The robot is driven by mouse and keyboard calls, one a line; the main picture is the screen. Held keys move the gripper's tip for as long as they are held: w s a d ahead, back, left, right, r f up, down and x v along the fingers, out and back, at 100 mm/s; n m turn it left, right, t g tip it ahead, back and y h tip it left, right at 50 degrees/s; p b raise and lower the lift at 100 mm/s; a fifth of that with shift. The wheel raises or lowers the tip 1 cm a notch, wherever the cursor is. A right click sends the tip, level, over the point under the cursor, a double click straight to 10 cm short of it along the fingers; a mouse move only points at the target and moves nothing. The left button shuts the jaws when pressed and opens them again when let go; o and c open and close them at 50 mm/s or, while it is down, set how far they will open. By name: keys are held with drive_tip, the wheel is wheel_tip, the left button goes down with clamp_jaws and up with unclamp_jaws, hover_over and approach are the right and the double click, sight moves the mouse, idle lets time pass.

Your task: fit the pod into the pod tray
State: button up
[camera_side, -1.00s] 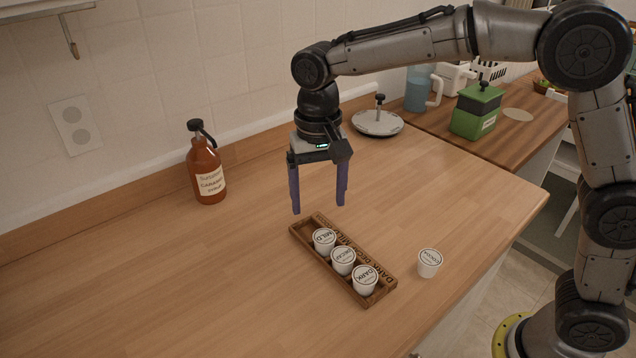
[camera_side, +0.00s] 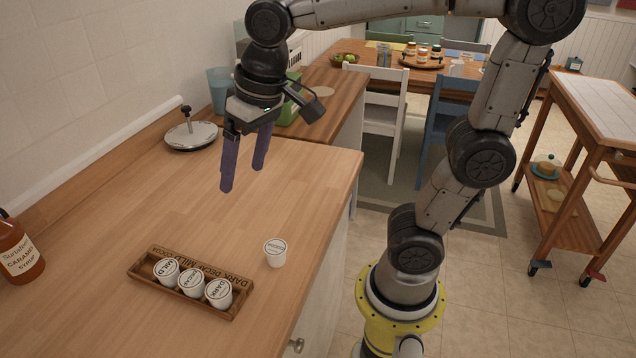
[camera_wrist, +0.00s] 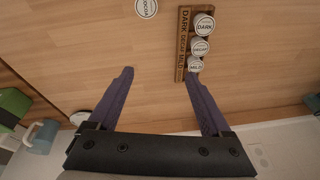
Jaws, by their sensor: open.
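The loose white pod (camera_side: 276,252), its lid reading COCOA, stands upright on the counter to the right of the tray. In the wrist view this pod (camera_wrist: 146,8) is cut by the top edge. The wooden pod tray (camera_side: 240,313) holds three white pods in a row: MILD (camera_side: 166,271), DECAF (camera_side: 192,283) and DARK (camera_side: 218,294). The tray's left end, beside MILD, looks bare. My gripper (camera_side: 243,178) is open and empty, fingers pointing down, above the counter behind the tray and loose pod. Both fingers (camera_wrist: 159,74) show apart in the wrist view.
A caramel syrup bottle (camera_side: 18,252) stands at the far left. A round lidded disc with a knob (camera_side: 190,136) lies on the counter behind my gripper, near a blue jug (camera_side: 219,88) and a green box (camera_side: 291,108). The counter's right edge runs close to the loose pod.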

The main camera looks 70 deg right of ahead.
drive_tip(key=s+d+f+n+t, duration=0.2)
drive_tip(key=s+d+f, duration=0.2)
drive_tip(key=s, duration=0.6)
drive_tip(key=shift+s+d+f+h, duration=0.2)
drive_tip(key=shift+s+h, duration=0.1)
drive_tip(key=shift+s, duration=0.1)
